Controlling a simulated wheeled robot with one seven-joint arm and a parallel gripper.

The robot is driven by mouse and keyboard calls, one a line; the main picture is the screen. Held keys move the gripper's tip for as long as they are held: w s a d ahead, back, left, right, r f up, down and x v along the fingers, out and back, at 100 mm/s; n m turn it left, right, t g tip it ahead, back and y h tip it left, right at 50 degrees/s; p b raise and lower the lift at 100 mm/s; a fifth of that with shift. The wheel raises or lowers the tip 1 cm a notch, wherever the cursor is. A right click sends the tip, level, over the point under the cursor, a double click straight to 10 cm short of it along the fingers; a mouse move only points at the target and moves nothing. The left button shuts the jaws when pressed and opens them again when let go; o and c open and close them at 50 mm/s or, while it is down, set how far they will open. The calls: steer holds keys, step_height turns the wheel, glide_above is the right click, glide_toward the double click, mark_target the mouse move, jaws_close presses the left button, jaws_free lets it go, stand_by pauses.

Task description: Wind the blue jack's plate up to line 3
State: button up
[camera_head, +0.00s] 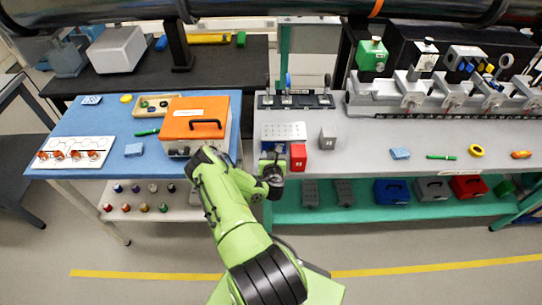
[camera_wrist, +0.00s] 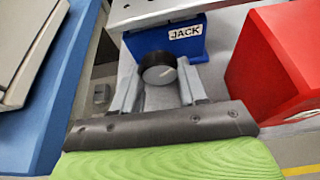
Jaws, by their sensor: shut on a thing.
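The blue jack (camera_wrist: 160,42) stands ahead of my gripper in the wrist view, with a white JACK label on its front. A round black knob (camera_wrist: 157,62) with a pale pointer mark sticks out of that front. My gripper (camera_wrist: 159,82) has one finger on each side of the knob and is shut on it. The jack's grey plate (camera_wrist: 146,10) is above the blue body and cut off by the frame. In the head view, the perforated plate (camera_head: 284,131) shows behind my wrist, which hides most of the jack. I cannot make out any numbered lines.
A red block (camera_wrist: 275,62) stands close on the right of my gripper; it also shows in the head view (camera_head: 298,156). A grey block (camera_head: 328,138) is farther right. A blue-topped table (camera_head: 65,125) with an orange case (camera_head: 197,122) is on the left.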

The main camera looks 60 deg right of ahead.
steer(key=shift+m+t, duration=0.6)
steer(key=shift+m, duration=0.2)
steer(key=o, duration=1.1)
steer(key=shift+c, duration=0.2)
steer(key=shift+s, duration=0.1)
steer(key=shift+s+a+r, duration=0.1)
steer(key=shift+s+a, duration=0.05)
steer(key=shift+s, duration=0.05)
steer(key=b+v, duration=0.4)
steer(key=v, duration=1.1)
steer(key=shift+r+b, duration=0.2)
steer(key=shift+b, duration=0.1)
steer(key=shift+s, duration=0.1)
